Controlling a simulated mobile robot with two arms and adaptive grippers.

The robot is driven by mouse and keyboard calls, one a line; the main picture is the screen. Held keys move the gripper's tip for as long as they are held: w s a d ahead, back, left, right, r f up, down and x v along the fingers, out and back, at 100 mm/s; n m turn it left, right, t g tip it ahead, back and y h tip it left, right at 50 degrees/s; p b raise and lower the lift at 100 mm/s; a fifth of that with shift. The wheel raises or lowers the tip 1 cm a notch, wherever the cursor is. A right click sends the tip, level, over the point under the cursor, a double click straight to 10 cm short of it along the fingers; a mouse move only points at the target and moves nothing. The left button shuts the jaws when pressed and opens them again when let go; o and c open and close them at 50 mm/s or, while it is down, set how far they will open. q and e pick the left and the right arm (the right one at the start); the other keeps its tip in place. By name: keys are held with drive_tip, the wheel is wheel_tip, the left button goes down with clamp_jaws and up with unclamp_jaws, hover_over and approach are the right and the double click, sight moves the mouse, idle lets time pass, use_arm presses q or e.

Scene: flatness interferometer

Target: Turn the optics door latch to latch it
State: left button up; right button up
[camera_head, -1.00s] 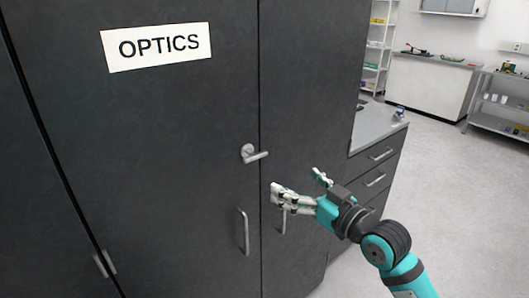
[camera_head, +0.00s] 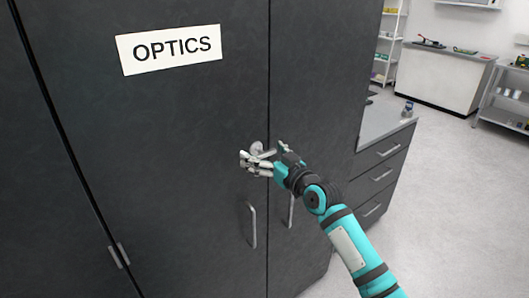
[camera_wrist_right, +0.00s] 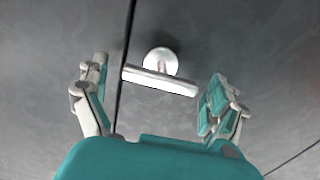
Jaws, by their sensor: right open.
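The optics door latch (camera_head: 257,147) is a silver lever on a round base, on the dark cabinet door by the seam. My right gripper (camera_head: 263,154) is in front of it and partly hides it in the head view. In the right wrist view the latch lever (camera_wrist_right: 160,80) lies crosswise between the two spread fingers of my right gripper (camera_wrist_right: 160,72), with a visible gap on each side. The gripper is open and holds nothing. The white OPTICS sign (camera_head: 169,49) is on the door above the latch. My left gripper is not in view.
Two vertical pull handles, a left one (camera_head: 253,226) and a right one (camera_head: 291,210), are below the latch. A drawer unit (camera_head: 378,165) stands to the right of the cabinet. Open grey floor (camera_head: 450,210) lies further right.

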drive_tip(key=c, duration=1.2)
drive_tip(key=shift+o, duration=0.2)
drive_tip(key=m+p, duration=0.1)
drive_tip(key=m, duration=0.3)
drive_tip(key=shift+d+m, duration=0.1)
drive_tip(key=shift+m, duration=0.2)
drive_tip(key=m+p, duration=0.1)
drive_tip(key=m, duration=0.3)
drive_tip(key=shift+m, duration=0.3)
drive_tip(key=m+p, duration=0.1)
drive_tip(key=m, duration=0.4)
drive_tip(key=shift+w+d+f+p, duration=0.1)
drive_tip(key=shift+p, duration=0.25)
drive_tip(key=shift+f+m+p, duration=0.15)
drive_tip(key=shift+m+p, duration=0.35)
drive_tip(key=shift+m, duration=1.1)
